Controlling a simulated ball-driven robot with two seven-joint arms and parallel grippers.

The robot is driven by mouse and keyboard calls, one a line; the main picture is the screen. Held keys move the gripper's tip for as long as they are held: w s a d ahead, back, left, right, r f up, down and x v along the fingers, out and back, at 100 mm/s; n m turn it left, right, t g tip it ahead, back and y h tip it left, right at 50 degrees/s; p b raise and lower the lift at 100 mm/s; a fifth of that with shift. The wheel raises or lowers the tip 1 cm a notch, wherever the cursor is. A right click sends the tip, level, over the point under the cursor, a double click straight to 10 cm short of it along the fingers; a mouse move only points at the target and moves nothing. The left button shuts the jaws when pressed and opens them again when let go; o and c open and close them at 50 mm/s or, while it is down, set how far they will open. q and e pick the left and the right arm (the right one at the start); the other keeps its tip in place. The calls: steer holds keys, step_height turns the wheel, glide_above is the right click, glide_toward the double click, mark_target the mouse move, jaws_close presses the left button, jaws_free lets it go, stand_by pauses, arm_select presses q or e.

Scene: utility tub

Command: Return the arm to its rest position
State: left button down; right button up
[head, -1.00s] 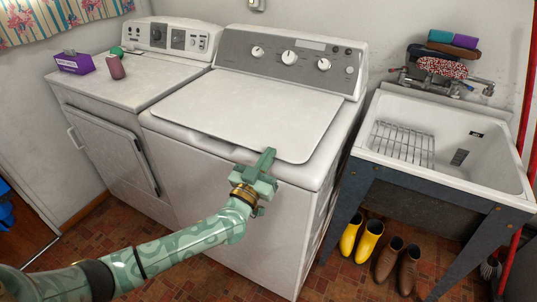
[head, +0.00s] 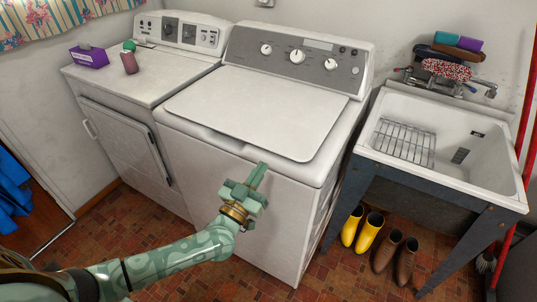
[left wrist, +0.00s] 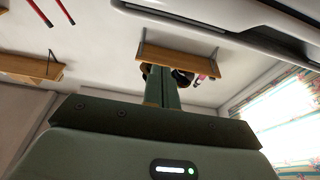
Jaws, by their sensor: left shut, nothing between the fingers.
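My left gripper (head: 257,177) is green and shut, with nothing between its fingers. In the head view it is in front of the washing machine (head: 250,200), near the front edge of its closed lid (head: 265,110). The left arm comes in from the lower left. In the left wrist view the shut fingers (left wrist: 162,87) point up the picture, and a white edge crosses above them. My right gripper is in neither view.
A dryer (head: 120,130) stands left of the washer, with a purple box (head: 90,58) and a pink container (head: 129,63) on top. A utility tub (head: 440,140) stands at the right. Yellow boots (head: 368,232) and brown boots (head: 396,252) are on the floor beneath it.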

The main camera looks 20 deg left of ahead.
arm_select(q)
steer(key=s+a+f+m+g, duration=0.1)
steer(key=s+f+g, duration=0.35)
steer(key=f, duration=0.65)
steer(key=s+a+f+m+g, duration=0.1)
steer(key=s+a+f+g, duration=0.3)
steer(key=f, duration=0.7)
steer(key=s+d+f+m+g, duration=0.1)
steer(key=s+f+m+g, duration=0.15)
steer(key=s+f, duration=0.6)
steer(key=s+a+f+n+g+y, duration=0.1)
steer(key=s+f+g, duration=0.2)
steer(key=s+f, duration=0.5)
steer(key=s+f+g+y, duration=0.1)
steer(key=s+f+g, duration=0.35)
steer(key=s, duration=0.55)
steer(key=s+d+f+g, duration=0.1)
steer(key=s+d, duration=0.1)
steer(key=s, duration=0.6)
steer(key=s+d+f+g, duration=0.1)
steer(key=s+d, duration=0.1)
steer(key=s, duration=0.6)
steer(key=shift+s+f+h, duration=0.2)
steer(key=shift+f+h, duration=0.1)
